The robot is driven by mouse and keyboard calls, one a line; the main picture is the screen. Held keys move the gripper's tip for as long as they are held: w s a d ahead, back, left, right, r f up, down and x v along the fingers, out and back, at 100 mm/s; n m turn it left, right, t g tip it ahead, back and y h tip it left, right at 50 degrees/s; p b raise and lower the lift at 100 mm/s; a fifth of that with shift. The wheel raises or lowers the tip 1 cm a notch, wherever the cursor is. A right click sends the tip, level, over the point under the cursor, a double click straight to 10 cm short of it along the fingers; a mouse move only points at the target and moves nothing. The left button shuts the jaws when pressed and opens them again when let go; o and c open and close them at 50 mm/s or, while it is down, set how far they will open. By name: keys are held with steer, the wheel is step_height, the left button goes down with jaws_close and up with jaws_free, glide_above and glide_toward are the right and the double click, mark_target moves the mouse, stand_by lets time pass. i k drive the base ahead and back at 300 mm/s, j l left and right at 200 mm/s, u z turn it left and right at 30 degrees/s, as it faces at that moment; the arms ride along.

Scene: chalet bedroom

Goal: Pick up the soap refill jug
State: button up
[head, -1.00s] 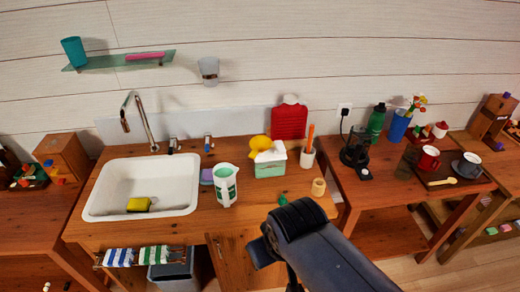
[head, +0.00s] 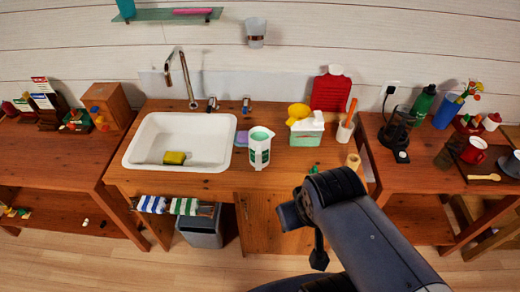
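The soap refill jug (head: 261,150) is white with green on its front and an open-looking top with green inside. It stands upright on the wooden washstand top (head: 215,182), just right of the sink, in the head view. My dark arm reaches in from the lower right, and its bent end is to the right of the jug and lower in the picture, apart from it. A small dark part that looks like my gripper (head: 318,259) hangs below that end. Its fingers cannot be made out, and nothing is seen held.
The white sink (head: 143,150) holds a yellow sponge (head: 174,158). A lilac block (head: 241,139) is close by the jug's left. A tissue box (head: 307,131) with a lemon-yellow item, a cup with a brush (head: 345,132) and a small wooden cup (head: 353,161) stand right. A tap (head: 185,80) rises behind.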

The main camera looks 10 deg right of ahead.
mark_target(259, 138)
steer(key=i+j+z, duration=0.25)
steer(key=j+z, duration=0.3)
steer(key=j, duration=0.15)
steer(key=i+j+z, duration=0.25)
steer(key=j, duration=0.15)
steer(key=j+z, duration=0.3)
steer(key=j, duration=0.1)
